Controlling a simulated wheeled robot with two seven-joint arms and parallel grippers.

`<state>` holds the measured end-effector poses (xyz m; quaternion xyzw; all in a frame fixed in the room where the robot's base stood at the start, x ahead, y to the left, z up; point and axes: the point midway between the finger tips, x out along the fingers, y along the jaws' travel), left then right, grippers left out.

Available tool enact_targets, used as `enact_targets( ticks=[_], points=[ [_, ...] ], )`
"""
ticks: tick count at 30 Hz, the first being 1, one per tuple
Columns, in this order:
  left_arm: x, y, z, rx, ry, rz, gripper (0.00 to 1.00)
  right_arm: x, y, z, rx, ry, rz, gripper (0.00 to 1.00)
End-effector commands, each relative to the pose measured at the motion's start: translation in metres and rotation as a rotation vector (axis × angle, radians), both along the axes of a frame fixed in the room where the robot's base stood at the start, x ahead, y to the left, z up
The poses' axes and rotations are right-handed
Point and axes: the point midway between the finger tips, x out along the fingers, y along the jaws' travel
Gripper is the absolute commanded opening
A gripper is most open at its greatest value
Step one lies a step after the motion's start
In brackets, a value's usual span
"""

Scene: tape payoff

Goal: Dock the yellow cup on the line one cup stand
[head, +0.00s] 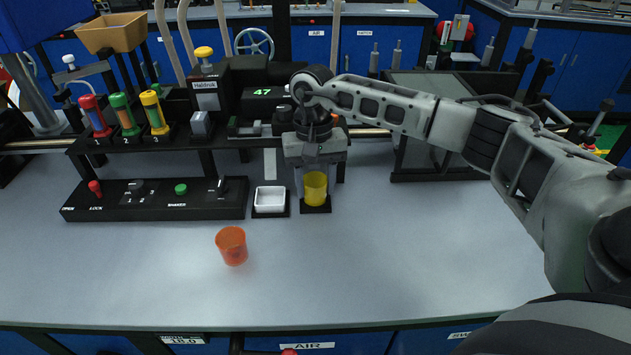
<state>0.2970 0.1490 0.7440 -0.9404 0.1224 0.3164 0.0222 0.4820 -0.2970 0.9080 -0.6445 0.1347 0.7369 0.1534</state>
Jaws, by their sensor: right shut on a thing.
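The yellow cup (316,188) is upright at the middle of the head view, on or just above a small black square base (317,207); I cannot tell whether it touches. My right gripper (315,178) comes down from above and is shut on the yellow cup, with a finger at each side. No label on the base is readable, so I cannot tell whether it is the line one cup stand. My left gripper is not in view.
An orange cup (231,246) stands on the open bench at front left. A white tray (270,199) sits just left of the yellow cup. A black control panel (150,213) lies farther left. The bench (400,260) is clear at front right.

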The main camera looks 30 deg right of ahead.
Motion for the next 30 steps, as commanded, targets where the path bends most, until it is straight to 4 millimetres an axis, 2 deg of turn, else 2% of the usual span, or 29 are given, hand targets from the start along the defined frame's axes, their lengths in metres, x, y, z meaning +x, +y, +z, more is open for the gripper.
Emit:
enact_targets(
  ticks=[11, 12, 13, 22, 30],
  points=[
    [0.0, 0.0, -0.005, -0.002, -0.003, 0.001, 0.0, 0.0, 0.0, -0.009, 0.0, 0.0, 0.0, 0.22],
    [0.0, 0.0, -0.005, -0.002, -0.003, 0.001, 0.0, 0.0, 0.0, -0.009, 0.0, 0.0, 0.0, 0.47],
    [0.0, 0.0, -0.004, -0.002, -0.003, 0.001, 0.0, 0.0, 0.0, -0.008, 0.0, 0.0, 0.0, 0.53],
    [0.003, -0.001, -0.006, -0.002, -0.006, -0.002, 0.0, 0.0, 0.0, -0.007, 0.0, 0.0, 0.0, 0.53],
    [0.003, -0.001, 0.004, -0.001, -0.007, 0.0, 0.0, 0.003, -0.001, 0.014, 0.001, -0.001, 0.0, 0.53]
  ],
)
